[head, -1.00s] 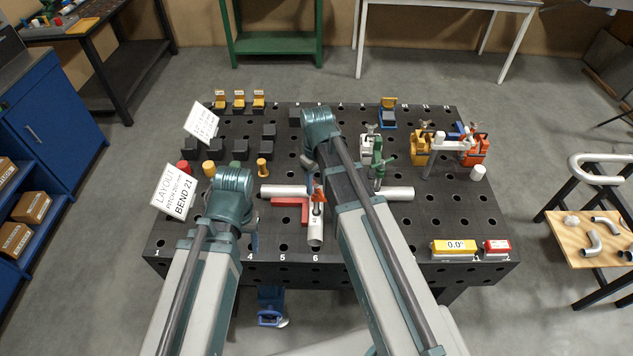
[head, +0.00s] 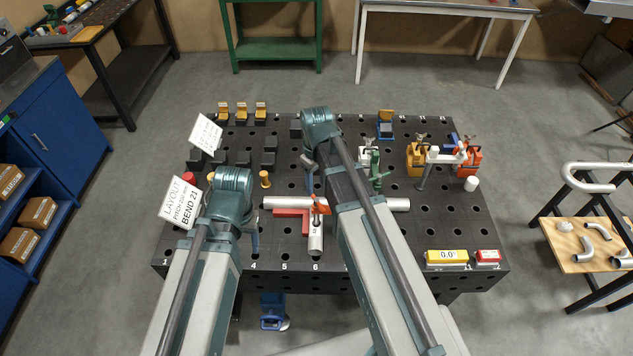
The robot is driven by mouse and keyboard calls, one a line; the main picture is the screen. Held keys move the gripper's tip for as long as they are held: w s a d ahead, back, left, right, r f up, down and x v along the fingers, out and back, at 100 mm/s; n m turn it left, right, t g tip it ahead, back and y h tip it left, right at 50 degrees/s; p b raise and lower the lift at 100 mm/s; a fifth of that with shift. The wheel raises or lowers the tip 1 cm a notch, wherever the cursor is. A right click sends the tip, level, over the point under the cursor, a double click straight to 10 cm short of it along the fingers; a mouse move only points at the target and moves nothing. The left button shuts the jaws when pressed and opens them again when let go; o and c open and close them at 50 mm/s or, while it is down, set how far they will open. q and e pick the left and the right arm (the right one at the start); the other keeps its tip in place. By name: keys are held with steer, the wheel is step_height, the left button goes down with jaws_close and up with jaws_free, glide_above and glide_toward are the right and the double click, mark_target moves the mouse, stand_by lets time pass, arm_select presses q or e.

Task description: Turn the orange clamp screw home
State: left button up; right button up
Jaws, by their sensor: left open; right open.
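An orange clamp (head: 467,160) stands at the right of the black hole-grid table, beside a yellow clamp (head: 416,158). A smaller orange-red clamp (head: 320,206) sits on the short pale tube (head: 316,236) near the table's middle. I cannot tell from the view how far either screw is turned. My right gripper (head: 309,176) hangs above the table, left of my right forearm and behind the orange-red clamp. It is open and apart from that clamp. My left gripper (head: 254,236) is mostly hidden by its wrist; it is open, left of the short tube.
A long pale tube (head: 283,203) and a red block (head: 288,213) lie by the short tube. A green clamp (head: 375,170) is partly hidden by my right arm. A yellow gauge (head: 447,256) lies front right. White signs (head: 180,203) and dark blocks fill the left.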

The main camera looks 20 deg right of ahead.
step_height(320, 180, up, 7)
steer(key=p, duration=0.6)
steer(key=s+a+f+b, duration=0.3)
steer(key=s+f+b, duration=0.1)
steer(key=f+b, duration=0.2)
steer(key=s+a+f+m+b, duration=0.1)
steer(key=s+a+f+b, duration=0.3)
steer(key=f+b, duration=0.3)
steer(key=s+a+f+m+h+b, duration=0.1)
steer(key=s+a+f+b, duration=0.2)
steer(key=s+f+b, duration=0.3)
steer(key=shift+s+a+f+b, duration=0.15)
steer(key=shift+a+f+b, duration=0.1)
steer(key=shift+b, duration=0.2)
